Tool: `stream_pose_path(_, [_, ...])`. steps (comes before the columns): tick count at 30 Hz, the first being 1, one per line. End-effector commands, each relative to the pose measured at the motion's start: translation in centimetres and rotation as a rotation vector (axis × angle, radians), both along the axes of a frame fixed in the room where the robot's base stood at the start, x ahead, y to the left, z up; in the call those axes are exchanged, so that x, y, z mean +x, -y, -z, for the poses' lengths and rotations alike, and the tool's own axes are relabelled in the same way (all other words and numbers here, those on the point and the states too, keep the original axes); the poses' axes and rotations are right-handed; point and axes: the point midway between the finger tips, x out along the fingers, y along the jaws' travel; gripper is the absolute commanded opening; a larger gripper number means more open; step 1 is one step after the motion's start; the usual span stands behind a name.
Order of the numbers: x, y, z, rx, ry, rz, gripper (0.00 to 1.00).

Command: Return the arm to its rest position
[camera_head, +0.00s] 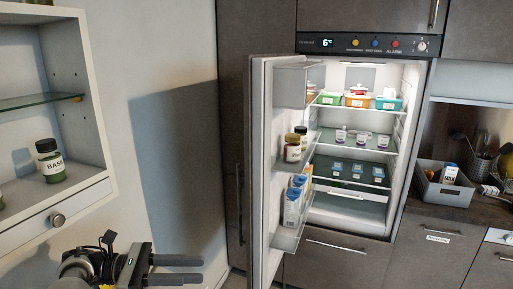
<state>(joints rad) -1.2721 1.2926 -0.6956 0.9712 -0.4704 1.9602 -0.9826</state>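My gripper (178,270) is at the bottom left of the head view, pointing right. Its two dark fingers are apart with a gap between them, and nothing shows in that gap. It hangs in front of the pale wall, below and to the right of the open wall cabinet, and to the left of the fridge door. The rest of my arm is mostly cut off by the lower picture edge.
An open fridge (352,130) holds food tubs and jars; its door (262,170) swings out toward me. A wall cabinet (88,150) at left holds a basil jar (50,162). A grey crate (445,188) stands on the right counter. Free space lies between gripper and door.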

Motion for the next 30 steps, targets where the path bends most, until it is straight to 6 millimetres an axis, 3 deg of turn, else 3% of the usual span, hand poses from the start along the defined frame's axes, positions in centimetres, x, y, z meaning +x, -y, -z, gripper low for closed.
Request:
stream_pose_path(7, [2.8, 7.6, -3.2, 0.257, 0.029, 0.174, 0.29])
stream_pose_path(14, [2.9, 15.5, -6.1, 0.568, 0.124, 0.375, 0.29])
stream_pose_path(21, [0.4, 21.6, -9.1, 0.877, 0.291, 0.574, 0.29])
stream_pose_path(30, [-4.7, 26.2, -12.9, 1.211, 0.585, 0.788, 0.29])
